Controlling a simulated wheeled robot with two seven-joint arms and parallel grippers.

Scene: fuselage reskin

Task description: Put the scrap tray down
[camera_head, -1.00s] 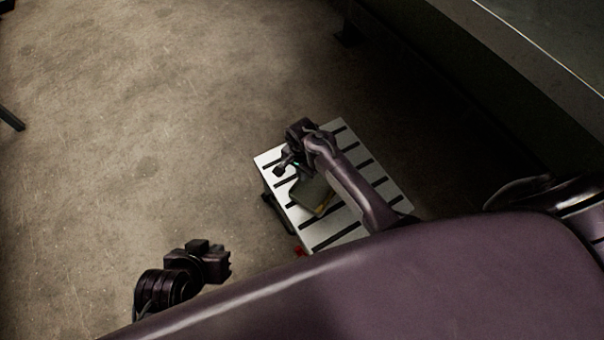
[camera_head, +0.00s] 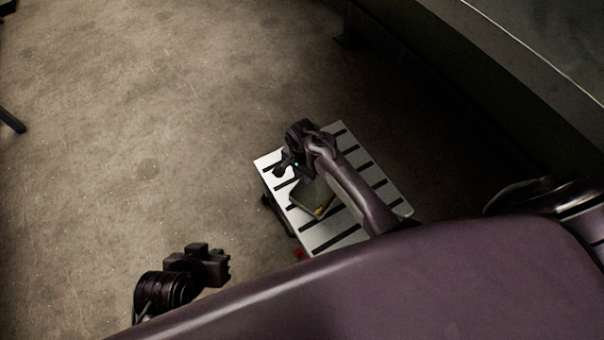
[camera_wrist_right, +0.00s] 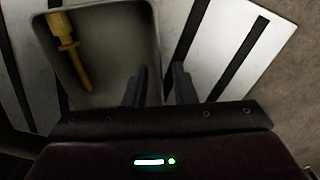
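The scrap tray (camera_head: 311,199) is a small grey-green tray on the slatted white top of a low cart (camera_head: 345,240). In the right wrist view the tray (camera_wrist_right: 112,35) looks flat on the slatted surface, with a yellow tool (camera_wrist_right: 66,45) inside it. My right gripper (camera_wrist_right: 160,68) is at the tray's side wall, one finger on the inner side and one outside. Its fingers are apart, with a visible gap around the rim. In the head view my right gripper (camera_head: 290,168) is over the tray's far end. My left gripper (camera_head: 226,262) hangs over bare floor, away from the cart; its finger gap is unclear.
Concrete floor (camera_head: 150,120) is clear to the left of the cart. A large dark structure with a pale top edge (camera_head: 540,70) stands at the upper right. A small red part (camera_head: 299,254) shows at the cart's near corner.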

